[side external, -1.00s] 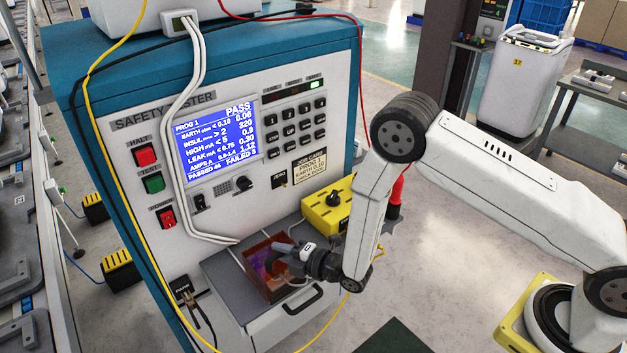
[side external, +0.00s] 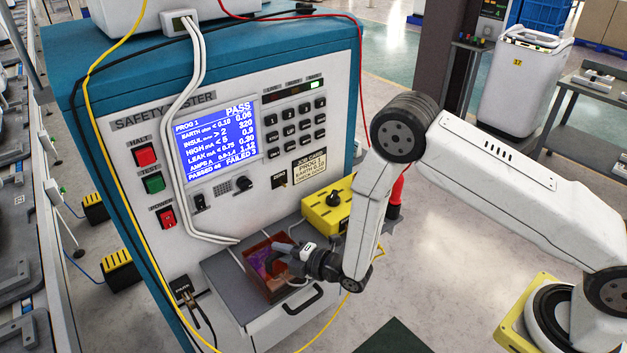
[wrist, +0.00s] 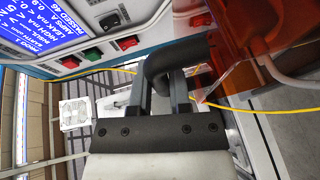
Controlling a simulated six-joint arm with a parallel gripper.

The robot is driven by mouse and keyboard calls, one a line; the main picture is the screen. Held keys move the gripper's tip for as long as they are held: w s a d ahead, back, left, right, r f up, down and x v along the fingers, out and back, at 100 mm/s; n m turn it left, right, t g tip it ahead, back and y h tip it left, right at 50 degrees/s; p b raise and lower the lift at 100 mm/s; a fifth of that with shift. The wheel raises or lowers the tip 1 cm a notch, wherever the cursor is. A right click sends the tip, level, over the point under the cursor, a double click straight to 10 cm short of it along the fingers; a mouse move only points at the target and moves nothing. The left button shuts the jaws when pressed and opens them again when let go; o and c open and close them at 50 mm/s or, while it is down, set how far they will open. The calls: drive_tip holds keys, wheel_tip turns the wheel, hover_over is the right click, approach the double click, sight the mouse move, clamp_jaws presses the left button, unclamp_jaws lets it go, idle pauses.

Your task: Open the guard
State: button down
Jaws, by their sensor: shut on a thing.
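The guard is a see-through orange-red box-like cover (side external: 268,268) on the grey shelf at the front of the safety tester. It looks down, and a purplish shape shows dimly inside it. My gripper (side external: 287,253) reaches it from the right, at its upper edge. In the wrist view, my gripper (wrist: 165,92) is shut on a dark curved handle (wrist: 160,62). The orange guard (wrist: 275,35) shows at upper right there, right beside the fingers. Where the handle joins the guard is hard to see.
The tester's screen (side external: 216,140) reads PASS. Red and green buttons (side external: 154,184) sit at its left. A yellow box (side external: 329,206) with a black knob stands right of the guard, close to my arm. A drawer handle (side external: 303,298) is below. Loose cables hang in front of the tester.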

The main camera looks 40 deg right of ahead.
drive_tip(key=shift+w+r, duration=0.1)
idle(0.3)
drive_tip(key=w, duration=1.1)
drive_tip(key=shift+w, duration=0.15)
drive_tip(key=c, duration=0.9)
unclamp_jaws()
drive_tip(key=shift+o, duration=0.3)
drive_tip(key=shift+s, duration=0.2)
drive_tip(key=shift+v, duration=3.7)
drive_tip(key=shift+d, duration=0.15)
